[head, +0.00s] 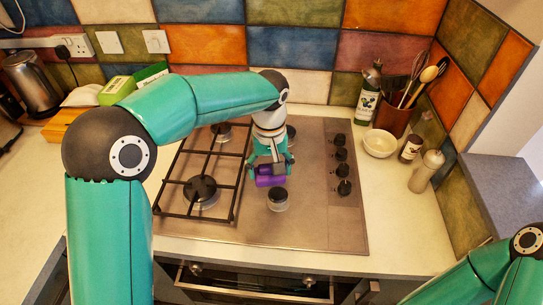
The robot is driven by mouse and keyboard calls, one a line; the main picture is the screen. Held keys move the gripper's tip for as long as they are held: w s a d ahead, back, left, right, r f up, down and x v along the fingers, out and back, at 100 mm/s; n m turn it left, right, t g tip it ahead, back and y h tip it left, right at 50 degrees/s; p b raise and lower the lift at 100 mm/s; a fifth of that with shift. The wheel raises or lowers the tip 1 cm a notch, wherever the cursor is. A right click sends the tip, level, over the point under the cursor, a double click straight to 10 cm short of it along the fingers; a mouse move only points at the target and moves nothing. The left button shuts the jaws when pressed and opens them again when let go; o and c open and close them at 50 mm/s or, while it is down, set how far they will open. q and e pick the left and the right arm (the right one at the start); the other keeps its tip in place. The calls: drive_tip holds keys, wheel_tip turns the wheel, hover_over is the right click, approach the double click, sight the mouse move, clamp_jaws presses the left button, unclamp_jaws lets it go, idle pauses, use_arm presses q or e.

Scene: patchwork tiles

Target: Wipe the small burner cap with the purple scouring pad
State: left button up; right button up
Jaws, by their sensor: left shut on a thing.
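The purple scouring pad (270,181) is in my left gripper (271,166), which is shut on it and points down over the hob. The small burner cap (278,193) is a dark round disc on a pale burner at the front right of the hob, with no grate over it. The pad is just behind this cap and slightly left in the picture; whether they touch I cannot tell. My right arm shows at the lower right, but its gripper is out of view.
A black grate (237,195) covers the hob's left burners, including a large one (200,188). Several black knobs (342,170) line the right side. A white bowl (379,143), a bottle (368,95), a utensil pot (391,119) and two shakers stand right. The front hob is clear.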

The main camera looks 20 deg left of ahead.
use_arm(q)
wheel_tip(320, 180, up, 2)
drive_tip(key=shift+d+r+p, duration=0.1)
drive_tip(key=shift+r+p, duration=0.1)
drive_tip(key=shift+p, duration=0.45)
